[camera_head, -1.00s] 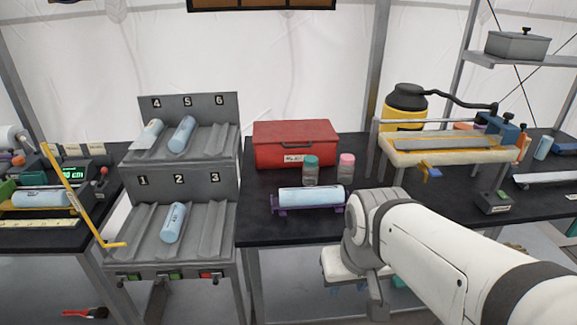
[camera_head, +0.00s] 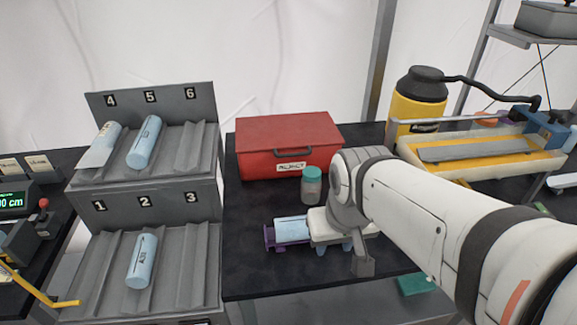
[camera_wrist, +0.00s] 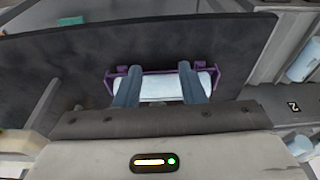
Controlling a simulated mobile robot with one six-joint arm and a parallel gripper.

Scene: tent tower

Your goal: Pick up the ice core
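A pale blue ice core (camera_head: 291,229) lies on a purple cradle (camera_head: 268,238) on the black table, in front of the red box. In the head view my gripper (camera_head: 334,243) is at its right end and hides part of it. In the wrist view the ice core (camera_wrist: 160,86) lies lengthwise across the picture in the cradle (camera_wrist: 111,83). My gripper's two blue-grey fingers (camera_wrist: 160,88) are spread apart and overlap the core near both ends. I cannot tell whether they touch it. More pale blue cores lie in rack slot 2 (camera_head: 141,261), slot 5 (camera_head: 144,142) and slot 4 (camera_head: 103,137).
The red box (camera_head: 285,150) and a teal-lidded jar (camera_head: 311,184) stand behind the cradle. A grey stepped rack (camera_head: 200,265) is to the left. A yellow canister (camera_head: 413,106) and a tray with a yellow bed (camera_head: 480,160) are at the right. Table left of the cradle is clear.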

